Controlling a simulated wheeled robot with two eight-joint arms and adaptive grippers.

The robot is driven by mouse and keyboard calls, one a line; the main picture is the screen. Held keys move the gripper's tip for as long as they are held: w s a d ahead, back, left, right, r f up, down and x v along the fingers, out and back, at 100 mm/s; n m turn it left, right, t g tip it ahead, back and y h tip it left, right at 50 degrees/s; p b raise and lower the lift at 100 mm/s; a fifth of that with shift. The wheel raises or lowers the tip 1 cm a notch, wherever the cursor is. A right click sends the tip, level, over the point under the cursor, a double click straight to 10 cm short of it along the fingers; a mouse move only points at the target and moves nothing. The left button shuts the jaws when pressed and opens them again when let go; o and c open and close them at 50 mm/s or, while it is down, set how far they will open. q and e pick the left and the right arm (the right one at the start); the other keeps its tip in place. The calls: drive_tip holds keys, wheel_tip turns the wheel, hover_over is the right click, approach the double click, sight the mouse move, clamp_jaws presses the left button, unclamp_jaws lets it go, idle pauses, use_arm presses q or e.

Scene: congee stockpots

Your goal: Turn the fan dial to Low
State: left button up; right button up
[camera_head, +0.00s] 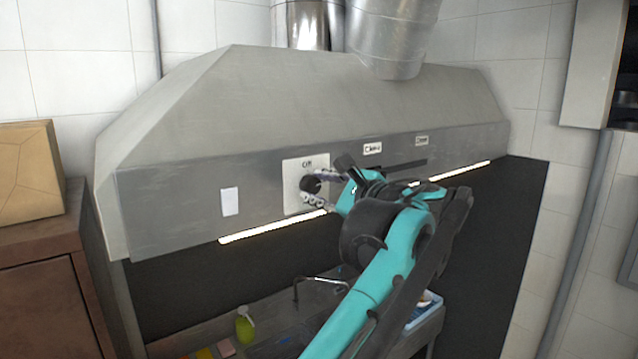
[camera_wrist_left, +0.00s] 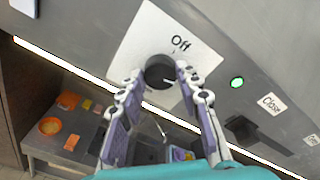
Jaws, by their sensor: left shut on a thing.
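The fan dial (camera_head: 310,184) is a round dark knob on a white plate (camera_head: 292,170) on the front of the steel range hood. In the left wrist view the dial (camera_wrist_left: 159,70) sits below the printed word "Off"; other marks on the plate cannot be read. My left gripper (camera_head: 324,188) reaches the dial from the front right in the head view. In the wrist view its two fingers (camera_wrist_left: 158,92) are on either side of the dial, shut on it, hiding part of its sides. My right gripper is not in view.
A green light (camera_wrist_left: 237,82) and a "Close" label (camera_wrist_left: 272,103) are right of the dial on the hood (camera_head: 290,95). A lit strip (camera_head: 270,227) runs along its lower edge. Below are a counter with a green bottle (camera_head: 244,325) and a faucet (camera_head: 297,287). A brown cabinet (camera_head: 40,255) stands left.

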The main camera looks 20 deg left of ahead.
use_arm(q)
drive_tip(key=shift+m+p, duration=0.3)
drive_tip(key=shift+m, duration=0.7)
drive_tip(key=o, duration=1.2)
drive_tip(key=shift+w, duration=0.1)
drive_tip(key=shift+c, duration=0.2)
drive_tip(key=v, duration=1.2)
drive_tip(key=shift+w+d, duration=0.1)
